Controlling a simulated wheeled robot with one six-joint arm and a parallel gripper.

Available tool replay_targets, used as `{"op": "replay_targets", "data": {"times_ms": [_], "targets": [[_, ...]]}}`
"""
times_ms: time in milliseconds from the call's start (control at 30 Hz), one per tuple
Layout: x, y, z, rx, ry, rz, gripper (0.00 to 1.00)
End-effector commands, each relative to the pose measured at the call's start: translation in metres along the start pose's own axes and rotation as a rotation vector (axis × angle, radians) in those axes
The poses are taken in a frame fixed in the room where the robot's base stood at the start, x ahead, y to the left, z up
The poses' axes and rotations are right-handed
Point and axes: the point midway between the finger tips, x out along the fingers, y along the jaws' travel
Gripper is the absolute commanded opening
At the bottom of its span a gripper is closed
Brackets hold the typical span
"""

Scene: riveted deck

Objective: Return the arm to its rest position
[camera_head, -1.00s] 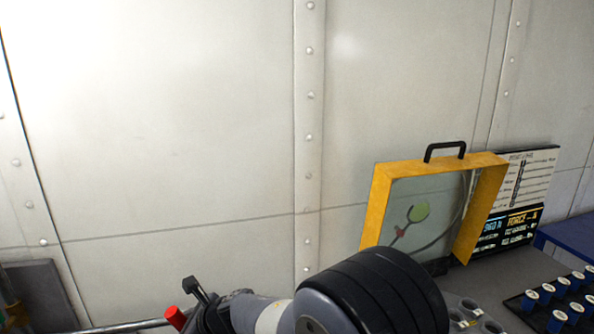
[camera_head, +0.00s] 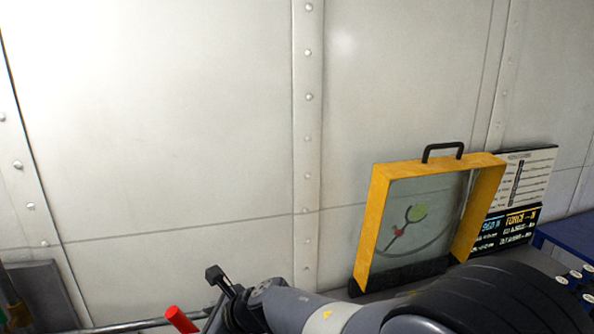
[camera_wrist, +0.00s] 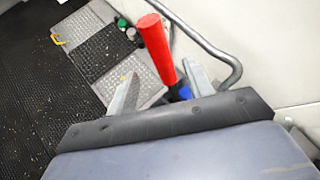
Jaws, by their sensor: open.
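My arm (camera_head: 310,312) reaches across the bottom of the head view, with its wrist end at the lower left. My gripper (camera_wrist: 161,86) shows in the wrist view with its two pale fingers spread apart. A red handle (camera_wrist: 157,45) stands up in the gap seen between the fingers; I cannot tell whether it is between them or beyond them. It also shows in the head view (camera_head: 180,319), just left of my wrist. The fingertips are not clearly seen in the head view.
A yellow-framed case (camera_head: 373,225) with a black handle stands against the riveted wall, behind my arm. A printed board (camera_head: 525,190) and a blue box (camera_head: 570,235) are at the right. A grey pipe (camera_wrist: 215,48) bends beside the red handle. Dark ribbed flooring (camera_wrist: 35,100) lies left.

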Motion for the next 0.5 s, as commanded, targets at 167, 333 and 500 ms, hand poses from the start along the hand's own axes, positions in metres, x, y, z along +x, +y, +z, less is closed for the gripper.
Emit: {"op": "replay_targets", "data": {"times_ms": [167,333,500], "targets": [[0.035,0.002,-0.002,0.002,0.003,0.005,0.49],[0.063,0.002,-0.002,0.001,0.003,0.004,0.49],[0.091,0.001,-0.002,0.000,0.003,0.003,0.49]]}}
